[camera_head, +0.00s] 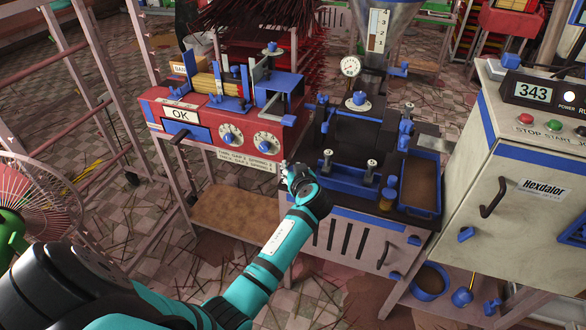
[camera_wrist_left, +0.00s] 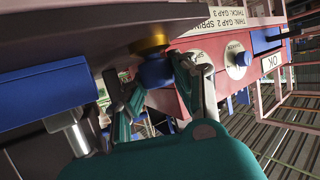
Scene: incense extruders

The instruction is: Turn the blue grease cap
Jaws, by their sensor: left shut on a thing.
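The blue grease cap (camera_wrist_left: 155,71) shows in the left wrist view, with a brass collar (camera_wrist_left: 149,45) against it. My left gripper (camera_wrist_left: 160,82) has one finger on each side of the cap and is shut on it. In the head view my left gripper (camera_head: 297,180) is at the left front edge of the dark extruder machine (camera_head: 362,140), beside the red machine (camera_head: 205,120). The gripper hides the cap there. My right gripper is not in view.
A blue tray (camera_head: 432,158) and a small amber cup with a blue top (camera_head: 387,197) are on the extruder's right side. A grey control cabinet (camera_head: 520,150) stands at the right. A fan (camera_head: 38,205) is at the left. Tiled floor lies between.

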